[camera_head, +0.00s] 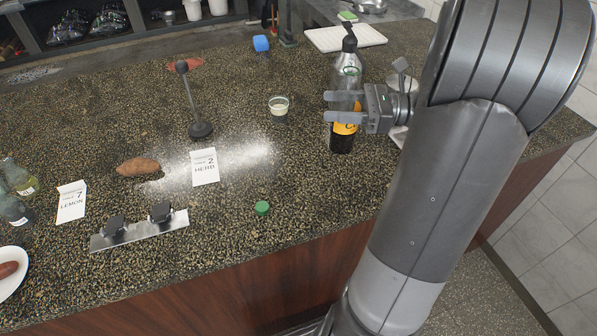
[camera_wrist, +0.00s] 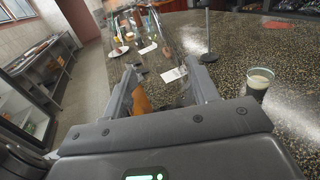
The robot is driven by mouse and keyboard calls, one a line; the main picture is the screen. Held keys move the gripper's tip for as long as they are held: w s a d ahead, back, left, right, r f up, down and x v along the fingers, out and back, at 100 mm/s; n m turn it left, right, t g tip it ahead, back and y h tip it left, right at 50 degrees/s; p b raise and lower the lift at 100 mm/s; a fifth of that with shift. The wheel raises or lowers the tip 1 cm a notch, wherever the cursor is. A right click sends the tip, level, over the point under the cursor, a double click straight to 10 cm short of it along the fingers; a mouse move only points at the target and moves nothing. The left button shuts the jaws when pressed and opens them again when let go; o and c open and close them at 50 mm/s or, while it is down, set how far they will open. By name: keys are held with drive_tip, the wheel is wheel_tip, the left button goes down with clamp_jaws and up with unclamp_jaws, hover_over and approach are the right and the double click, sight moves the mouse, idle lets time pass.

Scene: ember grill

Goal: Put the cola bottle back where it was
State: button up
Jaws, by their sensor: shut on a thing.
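The cola bottle (camera_head: 342,140) is a clear bottle with dark liquid low in it and an orange label. It stands upright at the counter's right side, and I cannot tell whether its base touches the counter. In the wrist view the bottle's orange label (camera_wrist: 141,99) shows between my fingers (camera_wrist: 163,88). A green cap (camera_head: 262,208) lies near the counter's front edge. A glass of dark drink (camera_head: 280,112) stands left of the bottle, also in the wrist view (camera_wrist: 259,84).
A white board (camera_head: 345,37) lies farther back. A card marked HERB (camera_head: 204,167), a black stand (camera_head: 200,129), a sweet potato (camera_head: 138,167) and a metal bar with knobs (camera_head: 140,231) are left. Counter around the green cap is clear.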

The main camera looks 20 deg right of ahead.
sight(343, 141)
drive_tip(key=shift+s+d+r, duration=0.1)
drive_tip(key=shift+s+d, duration=0.05)
drive_tip(key=shift+s, duration=0.35)
drive_tip(key=shift+s+d+r, duration=0.1)
drive_tip(key=shift+s, duration=0.35)
drive_tip(key=w+a+f, duration=0.6)
drive_tip(key=a+f, duration=0.3)
drive_tip(key=f, duration=0.1)
drive_tip(key=shift+w+f+g, duration=0.25)
drive_tip(key=shift+f+g, duration=0.05)
drive_tip(key=shift+f, duration=0.1)
drive_tip(key=shift+a+f, duration=0.1)
drive_tip(key=o, duration=1.2)
drive_tip(key=v, duration=1.2)
